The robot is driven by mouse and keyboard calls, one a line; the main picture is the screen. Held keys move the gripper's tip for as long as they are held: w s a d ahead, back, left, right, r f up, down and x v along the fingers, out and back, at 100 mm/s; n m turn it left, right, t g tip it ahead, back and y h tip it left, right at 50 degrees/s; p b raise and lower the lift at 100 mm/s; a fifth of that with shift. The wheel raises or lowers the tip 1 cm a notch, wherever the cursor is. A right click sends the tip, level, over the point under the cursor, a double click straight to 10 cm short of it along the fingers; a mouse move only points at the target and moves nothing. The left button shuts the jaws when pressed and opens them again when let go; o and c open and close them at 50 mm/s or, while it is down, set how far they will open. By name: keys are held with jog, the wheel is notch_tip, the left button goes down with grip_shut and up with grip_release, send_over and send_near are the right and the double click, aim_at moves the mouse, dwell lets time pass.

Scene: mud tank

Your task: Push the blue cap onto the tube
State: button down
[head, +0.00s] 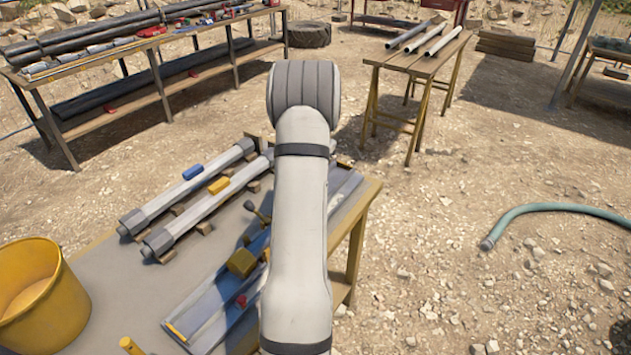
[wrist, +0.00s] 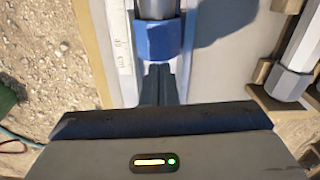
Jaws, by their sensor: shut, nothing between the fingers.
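The blue cap (wrist: 156,41) is in the upper middle of the wrist view. The grey tube (wrist: 157,8) meets its far edge, in line with it; how deep the tube sits in the cap I cannot tell. My gripper (wrist: 159,70) is shut and empty, its narrow dark fingers pointing at the cap's near end. The fingertips are at or very close to the cap; I cannot tell if they touch. In the head view my arm covers the gripper, and I cannot make out the cap there.
A white ruler scale (wrist: 121,45) runs left of the cap. Two capped grey tubes, one with a blue block (head: 192,172) and one with a yellow block (head: 218,185), lie on wooden supports. A yellow bucket (head: 38,297) stands at the bench's left. Blue-grey rails (head: 200,310) lie in front.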

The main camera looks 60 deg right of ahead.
jog(key=shift+d+r, duration=0.25)
jog(key=shift+r, duration=0.15)
jog(key=d+r+m+b, duration=0.1)
jog(key=d+r+b, duration=0.15)
jog(key=d, duration=0.35)
jog(key=f, duration=1)
jog(key=shift+s+a+p, duration=0.25)
jog(key=shift+a+p, duration=0.05)
jog(key=shift+p, duration=0.1)
jog(key=shift+a+f, duration=0.15)
jog(key=shift+a, duration=0.15)
jog(key=shift+a+p, duration=0.45)
jog(key=shift+a, duration=1.25)
jog(key=shift+f, duration=0.1)
